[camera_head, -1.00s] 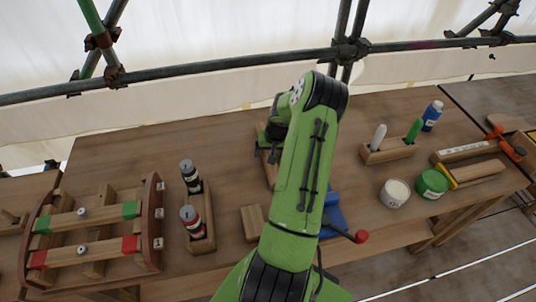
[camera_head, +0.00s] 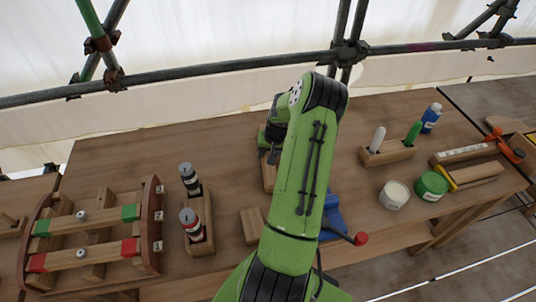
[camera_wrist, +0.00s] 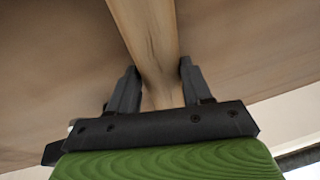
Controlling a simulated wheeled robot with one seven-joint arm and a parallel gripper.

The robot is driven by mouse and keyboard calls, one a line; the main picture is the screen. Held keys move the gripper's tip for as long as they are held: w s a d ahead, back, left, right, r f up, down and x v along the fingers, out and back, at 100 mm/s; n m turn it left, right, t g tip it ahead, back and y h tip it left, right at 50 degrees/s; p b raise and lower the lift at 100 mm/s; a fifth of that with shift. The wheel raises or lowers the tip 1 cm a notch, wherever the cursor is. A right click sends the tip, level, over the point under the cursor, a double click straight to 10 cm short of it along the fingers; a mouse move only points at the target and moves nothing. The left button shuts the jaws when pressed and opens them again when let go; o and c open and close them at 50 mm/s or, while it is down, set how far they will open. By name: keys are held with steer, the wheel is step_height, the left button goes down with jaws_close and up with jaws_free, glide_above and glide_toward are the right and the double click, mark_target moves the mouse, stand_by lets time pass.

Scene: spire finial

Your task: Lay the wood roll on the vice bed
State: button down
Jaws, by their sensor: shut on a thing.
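In the wrist view my gripper (camera_wrist: 158,68) is shut on a long pale wooden piece, the wood roll (camera_wrist: 146,25), which runs away from between the two dark fingers. In the head view a piece of wood (camera_head: 269,175), seemingly the same one, shows beside my green arm, which hides part of it. My gripper (camera_head: 265,150) is mostly hidden there behind the arm. The blue vice (camera_head: 335,218) with a red-knobbed handle stands right of my arm. Its bed is largely hidden by the arm, and I cannot tell the gap between wood and bed.
A small wooden block (camera_head: 252,225) lies left of my arm, beside a rack (camera_head: 202,245) with two bottles. A clamp frame (camera_head: 95,235) stands at the left. At the right are a white tub (camera_head: 395,195), a green tub (camera_head: 432,186) and a tool holder (camera_head: 388,153). The bench's back left is clear.

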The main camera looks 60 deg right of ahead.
step_height(320, 180, up, 9)
steer(key=shift+r+p, duration=0.15)
steer(key=shift+p, duration=0.2)
